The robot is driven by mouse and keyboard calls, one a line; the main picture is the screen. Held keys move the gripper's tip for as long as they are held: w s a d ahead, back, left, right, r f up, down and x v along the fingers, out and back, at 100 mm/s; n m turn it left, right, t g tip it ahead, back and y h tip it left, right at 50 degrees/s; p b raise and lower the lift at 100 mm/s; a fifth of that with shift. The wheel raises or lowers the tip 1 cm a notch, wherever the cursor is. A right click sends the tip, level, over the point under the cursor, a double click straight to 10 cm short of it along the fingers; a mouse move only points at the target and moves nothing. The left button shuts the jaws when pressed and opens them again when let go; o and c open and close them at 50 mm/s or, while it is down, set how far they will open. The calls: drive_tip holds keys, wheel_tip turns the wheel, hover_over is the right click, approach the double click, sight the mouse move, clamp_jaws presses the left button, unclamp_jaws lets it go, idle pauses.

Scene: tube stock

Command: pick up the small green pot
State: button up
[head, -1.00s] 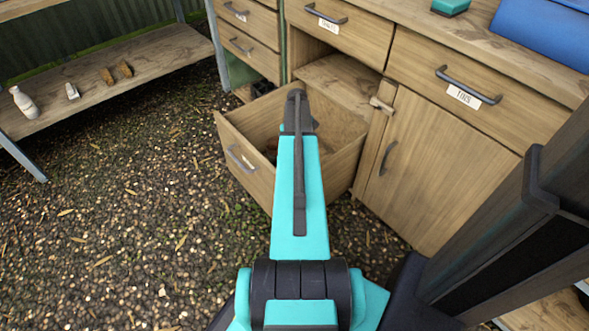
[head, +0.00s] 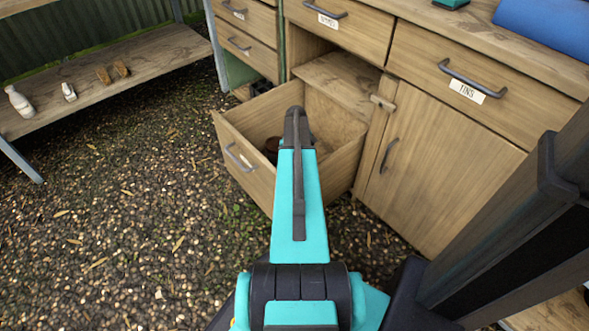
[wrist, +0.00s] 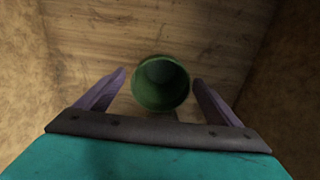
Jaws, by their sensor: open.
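The small green pot (wrist: 160,84) stands in the open drawer and shows in the wrist view, its round mouth facing the camera. My gripper (wrist: 158,80) is open, with one dark finger to the left of the pot and one to the right. Gaps show between the fingers and the pot, so it is not held. How deep the fingertips reach beside it I cannot tell. In the head view my arm covers the pot and the gripper's fingers.
The open drawer (head: 240,158) has wooden walls close around my gripper. A reddish-brown thing (head: 271,145) shows inside it, left of my arm. A cupboard door (head: 440,160) stands right of it. A low shelf (head: 120,75) with small items is at the far left.

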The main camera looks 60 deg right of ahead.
drive_tip(key=shift+w+f+b, duration=0.15)
drive_tip(key=shift+f+b, duration=0.55)
drive_tip(key=shift+f, duration=0.6)
drive_tip(key=shift+w+f+b, duration=0.1)
drive_tip(key=shift+f+b, duration=0.6)
drive_tip(key=shift+f, duration=0.6)
drive_tip(key=c, duration=1.1)
drive_tip(key=shift+r, duration=0.1)
wheel_tip(320, 180, up, 10)
drive_tip(key=p, duration=0.4)
